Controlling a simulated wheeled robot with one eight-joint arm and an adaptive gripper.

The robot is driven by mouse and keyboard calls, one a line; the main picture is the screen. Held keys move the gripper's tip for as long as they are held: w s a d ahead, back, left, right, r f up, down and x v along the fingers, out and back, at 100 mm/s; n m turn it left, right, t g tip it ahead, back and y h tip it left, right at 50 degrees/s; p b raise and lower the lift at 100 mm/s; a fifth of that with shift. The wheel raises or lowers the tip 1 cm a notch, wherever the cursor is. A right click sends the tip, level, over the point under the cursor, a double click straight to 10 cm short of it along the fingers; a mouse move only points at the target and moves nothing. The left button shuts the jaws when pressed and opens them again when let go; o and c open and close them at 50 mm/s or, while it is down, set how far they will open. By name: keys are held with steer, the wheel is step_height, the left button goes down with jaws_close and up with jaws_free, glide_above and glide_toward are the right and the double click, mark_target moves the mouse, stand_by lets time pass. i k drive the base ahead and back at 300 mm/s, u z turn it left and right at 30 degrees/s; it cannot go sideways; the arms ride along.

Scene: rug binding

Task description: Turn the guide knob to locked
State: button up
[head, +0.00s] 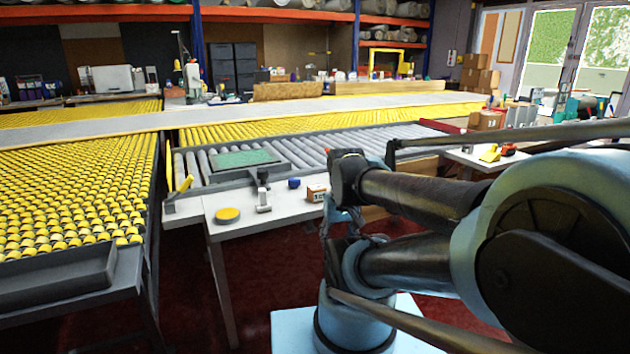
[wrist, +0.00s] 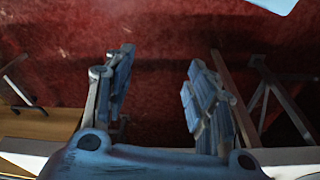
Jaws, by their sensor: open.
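A small upright fixture with a black top (head: 263,178) and a pale base stands on the white table (head: 222,203) in the head view. It may be the guide with its knob, but it is too small to tell its setting. A dark blue knob-like piece (head: 294,183) sits to its right. My gripper (wrist: 160,58) is open and empty in the wrist view, its two fingers wide apart above the red floor. In the head view my arm's end is right of the fixture and apart from it. The wrist view does not show the fixture.
A yellow disc (head: 228,215) lies at the table's front, and a small box (head: 316,193) stands at its right. A green-topped tray (head: 235,160) lies behind, by the grey rollers (head: 315,153). Yellow roller beds (head: 70,195) fill the left. Red floor (head: 275,265) is open in front.

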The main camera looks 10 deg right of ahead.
mark_target(294, 182)
steer(key=z, duration=0.95)
steer(key=k, duration=0.85)
steer(key=u, duration=0.9)
steer(key=i, duration=0.55)
